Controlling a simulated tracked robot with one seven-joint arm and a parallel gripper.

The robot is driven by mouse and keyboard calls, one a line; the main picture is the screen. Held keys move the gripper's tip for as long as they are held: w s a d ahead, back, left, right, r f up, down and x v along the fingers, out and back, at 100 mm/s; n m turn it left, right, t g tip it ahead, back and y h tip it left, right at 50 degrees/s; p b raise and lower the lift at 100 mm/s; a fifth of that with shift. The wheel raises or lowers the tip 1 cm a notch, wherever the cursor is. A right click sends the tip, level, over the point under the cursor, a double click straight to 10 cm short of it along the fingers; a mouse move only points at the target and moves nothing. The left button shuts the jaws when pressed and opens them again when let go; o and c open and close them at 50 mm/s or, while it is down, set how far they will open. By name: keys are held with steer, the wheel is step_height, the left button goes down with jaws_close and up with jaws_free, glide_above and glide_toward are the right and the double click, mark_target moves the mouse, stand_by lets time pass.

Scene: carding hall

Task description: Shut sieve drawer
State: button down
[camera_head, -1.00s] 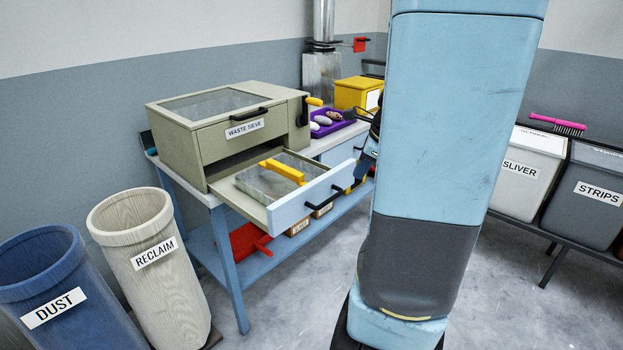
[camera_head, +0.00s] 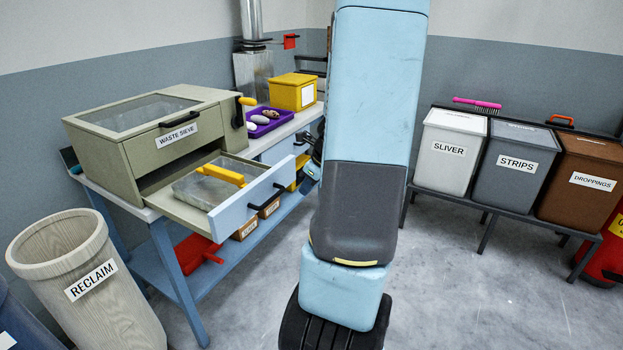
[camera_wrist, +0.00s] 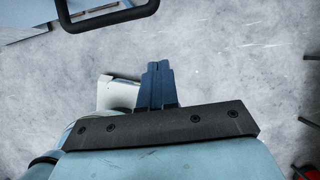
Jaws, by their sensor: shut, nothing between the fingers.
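The sieve drawer (camera_head: 224,212) is pulled out from the grey-green waste sieve (camera_head: 165,138) on the bench. Its light blue front has a black bar handle (camera_head: 266,196). A clear-topped box with a yellow grip (camera_head: 220,174) lies in the drawer. My gripper (camera_wrist: 158,68) is shut and empty, its blue fingers together over bare floor in the wrist view. A black handle (camera_wrist: 108,18) shows at the top of that view, apart from the fingertips. In the head view my arm hides most of the gripper, which is right of the drawer front.
The blue bench (camera_head: 178,275) carries a purple tray (camera_head: 275,118) and a yellow box (camera_head: 292,91). The reclaim bin (camera_head: 105,300) stands close left of the bench. Sliver (camera_head: 449,150), strips (camera_head: 515,160) and droppings bins line the right wall. The floor between is clear.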

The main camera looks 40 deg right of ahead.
steer(key=w, duration=0.1)
steer(key=w+a+f, duration=0.1)
steer(key=w, duration=0.2)
steer(key=shift+w+a+f, duration=0.2)
steer(key=shift+w+a, duration=0.15)
steer(key=shift+w, duration=0.05)
steer(key=shift+w, duration=0.1)
